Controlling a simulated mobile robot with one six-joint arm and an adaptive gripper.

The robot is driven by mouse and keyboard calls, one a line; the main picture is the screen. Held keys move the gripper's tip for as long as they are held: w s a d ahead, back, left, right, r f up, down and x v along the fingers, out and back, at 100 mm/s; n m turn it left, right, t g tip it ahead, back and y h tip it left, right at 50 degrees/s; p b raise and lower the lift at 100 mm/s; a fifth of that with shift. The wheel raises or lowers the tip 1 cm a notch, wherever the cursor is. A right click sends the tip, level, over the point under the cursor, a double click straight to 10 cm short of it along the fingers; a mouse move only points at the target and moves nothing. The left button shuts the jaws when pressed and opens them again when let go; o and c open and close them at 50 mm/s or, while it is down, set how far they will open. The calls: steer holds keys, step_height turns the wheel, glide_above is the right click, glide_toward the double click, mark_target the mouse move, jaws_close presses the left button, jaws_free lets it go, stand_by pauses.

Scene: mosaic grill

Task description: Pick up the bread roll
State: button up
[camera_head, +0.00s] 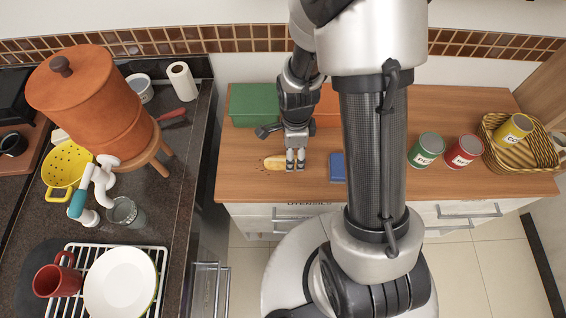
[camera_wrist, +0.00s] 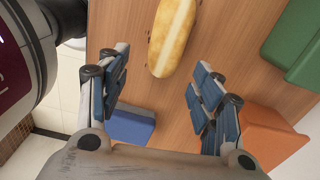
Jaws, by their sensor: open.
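The bread roll (camera_head: 275,162) is a long golden loaf lying on the wooden counter, near its front edge. In the wrist view the roll (camera_wrist: 172,38) shows at the top, with a pale stripe along its length. My gripper (camera_head: 295,163) is above the counter, close to the roll's right end in the head view. In the wrist view the fingers of my gripper (camera_wrist: 158,85) are spread apart with nothing between them. The roll is beyond the fingertips there, roughly in line with the gap. I cannot tell the exact height of the fingertips above the counter.
A blue box (camera_head: 337,167) lies right of my gripper. A green box (camera_head: 253,104) and an orange box (camera_head: 328,106) are behind it. A green can (camera_head: 426,149), a red can (camera_head: 464,151) and a wicker basket (camera_head: 497,156) stand farther right. Crumbs lie beside the roll.

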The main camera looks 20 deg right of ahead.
mark_target(283, 163)
steer(key=f, duration=0.1)
steer(key=f+b, duration=0.1)
steer(key=f, duration=0.1)
steer(key=w+a+f, duration=0.1)
steer(key=shift+f+b, duration=0.35)
steer(key=shift+f, duration=0.5)
steer(key=shift+c, duration=0.5)
steer(key=c, duration=1)
steer(key=shift+r, duration=0.15)
